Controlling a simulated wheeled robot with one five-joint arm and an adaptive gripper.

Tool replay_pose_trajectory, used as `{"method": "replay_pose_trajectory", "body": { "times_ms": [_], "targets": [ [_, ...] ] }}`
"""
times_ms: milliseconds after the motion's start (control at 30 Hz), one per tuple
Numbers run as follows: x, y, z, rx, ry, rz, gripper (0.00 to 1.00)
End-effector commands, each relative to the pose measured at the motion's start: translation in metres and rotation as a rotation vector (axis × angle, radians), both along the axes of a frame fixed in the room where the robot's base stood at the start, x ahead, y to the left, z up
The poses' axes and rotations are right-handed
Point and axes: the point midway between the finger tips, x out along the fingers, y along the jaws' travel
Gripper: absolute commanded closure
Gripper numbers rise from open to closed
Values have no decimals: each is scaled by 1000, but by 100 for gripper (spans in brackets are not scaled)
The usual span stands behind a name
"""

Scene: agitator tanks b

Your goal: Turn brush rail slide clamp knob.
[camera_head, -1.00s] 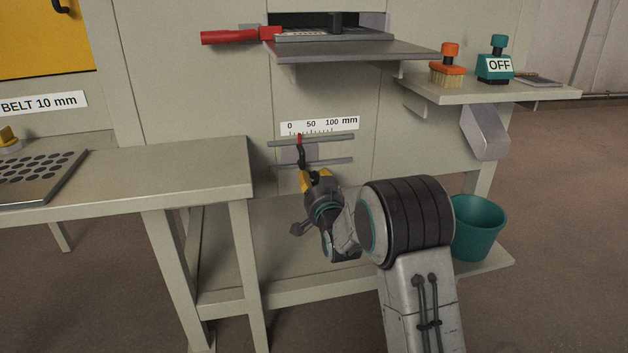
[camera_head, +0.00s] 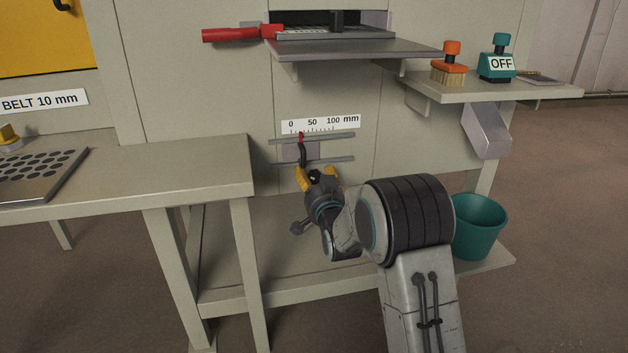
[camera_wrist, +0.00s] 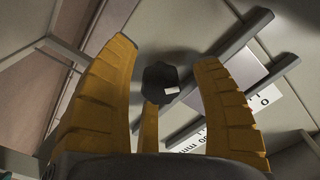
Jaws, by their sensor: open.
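In the wrist view a dark lobed knob (camera_wrist: 160,84) with a small pale mark sits between the yellow fingers of my gripper (camera_wrist: 165,75). The fingers are spread, with a gap to the knob on the sides that I can see. In the head view my gripper (camera_head: 311,174) is just below the slide clamp (camera_head: 299,151) on two grey horizontal rails (camera_head: 335,139). A red pointer (camera_head: 301,137) on the slide stands between 0 and 50 on the mm scale (camera_head: 320,124). The knob is largely hidden behind my gripper in the head view.
A grey shelf (camera_head: 350,49) with a red handle (camera_head: 235,35) juts out above the rails. A bench (camera_head: 190,165) is at left. A side shelf (camera_head: 440,92) at right holds an orange brush (camera_head: 450,63). A teal bucket (camera_head: 479,226) stands low at right.

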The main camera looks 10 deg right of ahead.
Motion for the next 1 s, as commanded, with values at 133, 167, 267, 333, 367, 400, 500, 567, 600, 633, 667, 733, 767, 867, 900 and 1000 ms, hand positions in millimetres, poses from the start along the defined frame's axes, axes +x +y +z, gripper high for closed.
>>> {"method": "replay_pose_trajectory", "body": {
  "times_ms": [133, 167, 267, 333, 367, 400, 500, 567, 600, 633, 667, 733, 767, 867, 900, 1000],
  "targets": [
    [-3, 0, 0, 0, -1, -1, 41],
    [-5, 0, 0, 0, 0, 0, 41],
    [-13, 0, 1, 0, -1, -1, 41],
    [-21, 0, 0, 0, 1, -1, 41],
    [-25, 0, 1, 0, 0, 0, 41],
    [-31, 0, 1, 0, 0, 0, 41],
    [-47, 0, 1, 0, 0, 0, 41],
    [-57, 0, 1, 0, 0, 0, 41],
    [-63, 0, 1, 0, 0, 0, 41],
    [-67, 0, 0, 0, 1, 0, 41],
    [-72, 0, 0, 0, 1, 1, 41],
    [-82, 0, 0, 0, 1, 1, 41],
    [-86, 0, 0, 0, 1, 1, 41],
    [-98, 0, 0, 0, 1, 1, 41],
    [-102, 0, 0, 0, 1, 1, 41],
    [-110, 0, 0, 0, 1, 1, 41]
  ]
}}
